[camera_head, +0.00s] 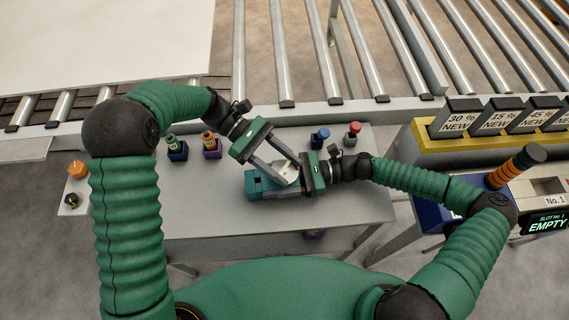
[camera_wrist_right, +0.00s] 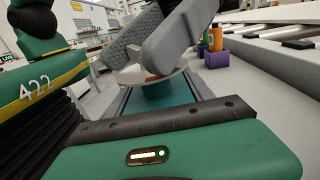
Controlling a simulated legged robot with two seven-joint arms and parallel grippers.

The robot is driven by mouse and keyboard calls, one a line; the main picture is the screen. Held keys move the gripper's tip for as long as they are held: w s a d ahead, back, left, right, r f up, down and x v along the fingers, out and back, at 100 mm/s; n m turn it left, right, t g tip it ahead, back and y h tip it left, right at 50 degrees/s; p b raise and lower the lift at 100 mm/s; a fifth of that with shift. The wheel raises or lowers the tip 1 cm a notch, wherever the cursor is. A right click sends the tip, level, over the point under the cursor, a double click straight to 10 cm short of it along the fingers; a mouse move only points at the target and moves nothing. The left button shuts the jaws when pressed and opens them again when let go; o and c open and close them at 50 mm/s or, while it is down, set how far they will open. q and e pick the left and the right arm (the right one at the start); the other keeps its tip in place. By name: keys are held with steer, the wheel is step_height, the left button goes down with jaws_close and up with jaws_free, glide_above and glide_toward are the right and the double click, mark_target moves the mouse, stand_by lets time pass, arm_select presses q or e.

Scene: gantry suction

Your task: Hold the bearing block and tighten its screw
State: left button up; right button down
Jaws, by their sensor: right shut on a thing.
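A teal block (camera_head: 254,184), which I take for the bearing block, lies on the grey bench in the middle of the head view. My right gripper (camera_head: 295,182) comes in from the right and is shut on it; a teal part also shows in the right wrist view (camera_wrist_right: 158,92). My left gripper (camera_head: 287,170) reaches down from the upper left, its grey fingers over the block. A pale piece with a coppery spot (camera_wrist_right: 150,75) is at these fingertips; I cannot tell whether they grip it. The screw cannot be made out.
Small bins with a green-topped item (camera_head: 176,149), an orange-topped item (camera_head: 211,146), a blue knob (camera_head: 320,138) and a red knob (camera_head: 353,133) stand along the bench's (camera_head: 200,215) back. A roller conveyor (camera_head: 320,50) runs behind. The bench's front left is clear.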

arm_select(q)
steer(key=c, duration=0.7)
steer(key=shift+m+g+y, duration=0.9)
steer(key=shift+m+g, duration=0.1)
steer(key=shift+m, duration=0.1)
arm_select(e)
steer(key=shift+s, duration=0.1)
arm_select(q)
steer(key=o, duration=1.3)
steer(key=shift+o, duration=0.2)
steer(key=shift+w, duration=0.1)
steer(key=v, duration=1.2)
arm_select(e)
steer(key=shift+c, duration=1.6)
jaws_free()
arm_select(q)
steer(key=shift+f, duration=0.1)
arm_select(e)
steer(key=shift+d, duration=0.1)
